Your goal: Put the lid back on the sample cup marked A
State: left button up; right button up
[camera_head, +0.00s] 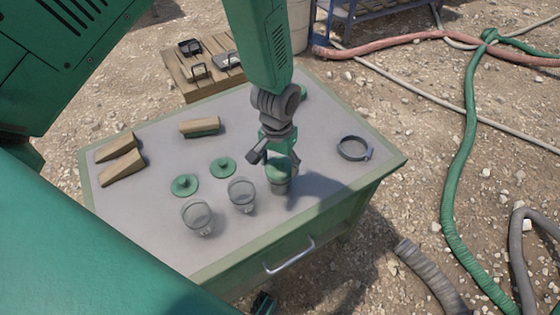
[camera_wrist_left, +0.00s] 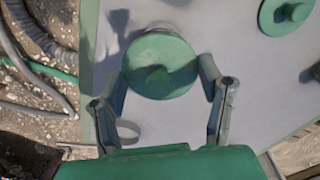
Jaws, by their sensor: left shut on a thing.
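My left gripper (camera_head: 277,160) points down at the table and is shut on a green lid (camera_wrist_left: 160,65), its fingers at the lid's two sides in the left wrist view. In the head view this lid is at the top of the rightmost clear cup (camera_head: 281,187); I cannot tell whether it is seated or just above the rim. Two open clear cups, one in the middle (camera_head: 241,196) and one at the left (camera_head: 197,218), stand beside it. Two more green lids (camera_head: 185,186) (camera_head: 223,168) lie behind them. I cannot read a letter on any cup.
On the grey table (camera_head: 310,215), a dark ring clamp (camera_head: 353,148) lies at the right, and tan wedges (camera_head: 121,165) and a brush-like block (camera_head: 200,127) lie at the left. A wooden crate (camera_head: 197,75) stands behind. Hoses (camera_head: 468,130) lie on the gravel.

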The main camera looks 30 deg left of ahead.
dwell(0.3)
pick_arm(q)
jog(key=o, duration=1.1)
jog(key=shift+o, duration=0.2)
jog(key=shift+r, duration=0.1)
jog(key=shift+r+p, duration=3.15)
jog(key=shift+r, duration=0.3)
grip_shut()
